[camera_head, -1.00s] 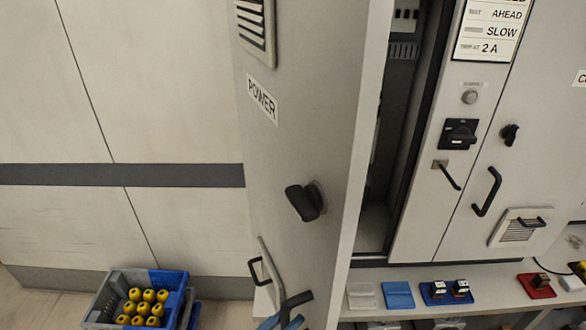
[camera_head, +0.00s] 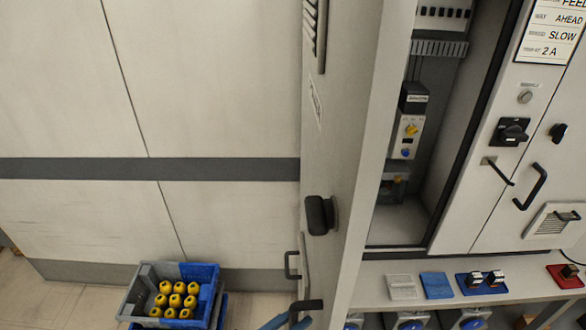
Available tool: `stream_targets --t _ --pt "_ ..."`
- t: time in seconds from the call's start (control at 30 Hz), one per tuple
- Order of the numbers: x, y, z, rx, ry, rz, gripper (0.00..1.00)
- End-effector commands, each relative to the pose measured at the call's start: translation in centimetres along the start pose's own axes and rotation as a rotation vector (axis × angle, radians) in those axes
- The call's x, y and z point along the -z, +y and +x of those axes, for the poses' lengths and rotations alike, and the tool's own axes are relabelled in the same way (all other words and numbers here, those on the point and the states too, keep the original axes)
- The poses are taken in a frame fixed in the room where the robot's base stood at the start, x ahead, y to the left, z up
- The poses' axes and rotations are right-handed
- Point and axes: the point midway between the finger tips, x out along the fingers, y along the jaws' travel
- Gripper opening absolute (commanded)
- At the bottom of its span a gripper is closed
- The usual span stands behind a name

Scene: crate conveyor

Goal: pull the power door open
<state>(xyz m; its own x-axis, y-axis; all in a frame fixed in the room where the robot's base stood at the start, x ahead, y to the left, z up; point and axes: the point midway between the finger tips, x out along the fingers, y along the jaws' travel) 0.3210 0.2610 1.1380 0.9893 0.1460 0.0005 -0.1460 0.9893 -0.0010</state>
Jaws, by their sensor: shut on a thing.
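The power door (camera_head: 345,150) stands swung out from the cabinet, seen steeply from the side, with its POWER label almost edge-on. A black knob (camera_head: 319,215) sticks out from its face. Below the knob is the door's pull handle (camera_head: 303,258), low on the face. My gripper (camera_head: 303,306) is at the bottom of the view, shut on this handle. Its dark fingers and blue parts show only partly, and the exact grip is hard to see. Through the wide opening, the compartment (camera_head: 398,222) shows a module with a yellow knob and a blue button.
A grey and blue crate (camera_head: 140,290) with several yellow items stands on the floor at the left. A shelf (camera_head: 375,290) with blue and red trays runs below the cabinet.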

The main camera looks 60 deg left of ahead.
Motion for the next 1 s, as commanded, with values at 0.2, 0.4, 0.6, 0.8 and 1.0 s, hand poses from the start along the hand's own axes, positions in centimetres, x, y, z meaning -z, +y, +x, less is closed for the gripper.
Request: stream_targets --t 0.2,0.4,0.6,0.8,1.0 --pt "-0.35 0.46 0.02 -0.016 -0.007 0.002 0.0" --pt "-0.39 0.46 0.05 -0.016 -0.008 0.002 0.0" --pt "-0.37 0.38 0.06 -0.013 -0.008 0.002 0.41" --pt "-0.22 0.24 0.03 -0.01 -0.004 0.001 0.5" --pt "-0.06 0.2 -0.33 -0.008 -0.003 0.001 0.5"
